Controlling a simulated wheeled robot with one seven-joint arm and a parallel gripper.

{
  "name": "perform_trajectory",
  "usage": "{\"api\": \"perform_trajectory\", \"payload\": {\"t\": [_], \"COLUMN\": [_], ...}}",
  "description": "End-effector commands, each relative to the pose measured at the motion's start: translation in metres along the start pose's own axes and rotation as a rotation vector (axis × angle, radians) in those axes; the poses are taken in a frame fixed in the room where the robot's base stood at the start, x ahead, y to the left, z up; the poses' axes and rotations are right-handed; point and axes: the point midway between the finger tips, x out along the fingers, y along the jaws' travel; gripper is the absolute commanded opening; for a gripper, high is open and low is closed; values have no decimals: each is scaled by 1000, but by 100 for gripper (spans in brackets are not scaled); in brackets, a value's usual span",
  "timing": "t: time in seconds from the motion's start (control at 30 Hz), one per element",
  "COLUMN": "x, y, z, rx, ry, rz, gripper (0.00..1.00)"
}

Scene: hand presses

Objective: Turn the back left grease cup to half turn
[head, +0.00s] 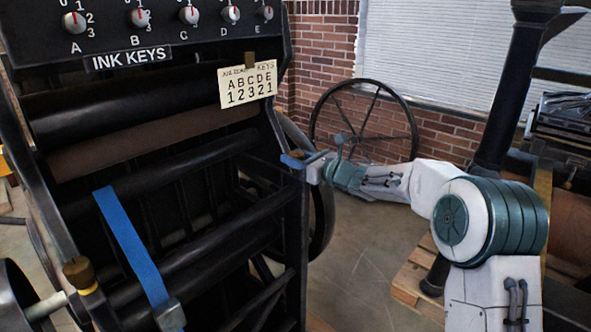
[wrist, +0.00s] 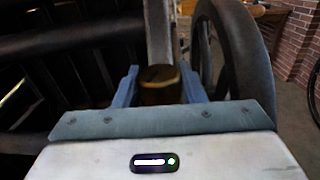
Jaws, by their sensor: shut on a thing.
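My gripper (head: 299,161) reaches in from the right to the right side frame of the black press. In the wrist view its two blue-grey fingers (wrist: 160,88) stand either side of a brown, brass-like grease cup (wrist: 160,76), shut on it. Only the cup's top and near side show there; any mark of its turn is not readable. In the head view the held cup is mostly hidden by the fingers. Another brass grease cup (head: 79,271) with a yellow collar stands on the left side frame. The frames do not show which cup counts as back left.
The press carries an ink key panel (head: 150,30) with red-marked knobs and a card (head: 248,88) reading ABCDE 12321. A blue strap (head: 130,245) hangs across the rollers. A dark flywheel (wrist: 236,50) is close right of my gripper. A spoked wheel (head: 362,120) stands by the brick wall.

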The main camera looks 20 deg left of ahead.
Motion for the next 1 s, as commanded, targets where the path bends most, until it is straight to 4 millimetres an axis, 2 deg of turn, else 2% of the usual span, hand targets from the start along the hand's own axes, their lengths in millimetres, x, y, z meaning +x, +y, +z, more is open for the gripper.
{"api": "perform_trajectory", "payload": {"t": [0.37,0.8,0.83,0.9,1.0], "x": [0,-2,-2,-2,-2], "y": [0,-1,-1,-1,-1], "z": [0,4,4,3,3], "rx": [-1,2,2,2,2], "ry": [-10,-10,-10,-10,-9], "rz": [-104,-121,-121,-121,-120], "gripper": [14,14,40,57,57]}}
